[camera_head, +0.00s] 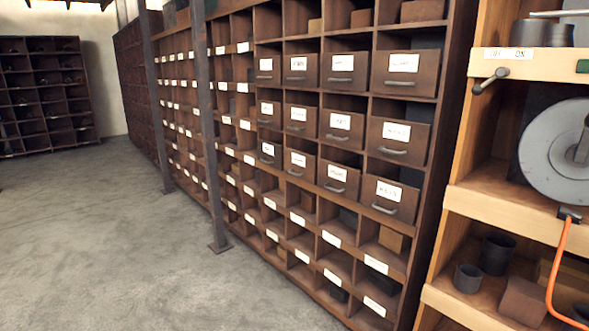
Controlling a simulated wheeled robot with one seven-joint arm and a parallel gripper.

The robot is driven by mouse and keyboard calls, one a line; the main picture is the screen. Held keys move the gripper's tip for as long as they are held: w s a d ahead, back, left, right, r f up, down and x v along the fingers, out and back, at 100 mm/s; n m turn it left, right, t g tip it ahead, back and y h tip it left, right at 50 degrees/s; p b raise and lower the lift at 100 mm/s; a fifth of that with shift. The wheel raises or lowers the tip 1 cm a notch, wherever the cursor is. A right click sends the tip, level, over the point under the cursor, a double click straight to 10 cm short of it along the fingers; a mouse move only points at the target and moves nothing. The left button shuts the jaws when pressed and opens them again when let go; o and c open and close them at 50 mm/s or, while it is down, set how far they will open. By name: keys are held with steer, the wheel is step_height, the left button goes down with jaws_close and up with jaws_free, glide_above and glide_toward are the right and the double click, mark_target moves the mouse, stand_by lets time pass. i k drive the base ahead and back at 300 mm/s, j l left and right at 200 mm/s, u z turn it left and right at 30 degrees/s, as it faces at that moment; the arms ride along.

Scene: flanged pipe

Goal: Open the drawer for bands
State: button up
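A tall brown wooden cabinet (450,130) holds a block of several labelled drawers in three rows. Each drawer has a white label and a curved metal handle. The top row includes a large drawer at the right (424,84). Below it are the right drawer of the middle row (417,146) and the right drawer of the bottom row (408,207). The label writing is too small to read surely, so I cannot tell which drawer is for bands. No drawer looks clearly pulled out. My gripper is not in view.
Open labelled cubbyholes surround the drawers. A pale wooden shelf (480,120) with a lever, a grey disc (550,150), pots and an orange cable (558,265) stands close at the right. Metal posts (207,130) stand before the cabinet. The concrete floor (110,250) at left is clear.

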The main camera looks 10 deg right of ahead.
mark_target(303, 164)
steer(key=z, duration=0.25)
steer(key=i+j+z, duration=0.6)
steer(key=i+j, duration=0.2)
steer(key=i+j+z, duration=0.1)
steer(key=j, duration=0.35)
steer(key=i+j+z, duration=0.1)
steer(key=i+j, duration=0.35)
steer(key=j, duration=0.25)
steer(key=i+j+z, duration=0.1)
steer(key=j, duration=0.25)
steer(key=i+j, duration=0.4)
steer(key=j, duration=0.15)
steer(key=i+j, duration=0.15)
steer(key=j, duration=0.2)
steer(key=i+j, duration=0.1)
steer(key=j, duration=0.2)
steer(key=i+j, duration=0.15)
steer(key=j, duration=0.2)
steer(key=z, duration=0.05)
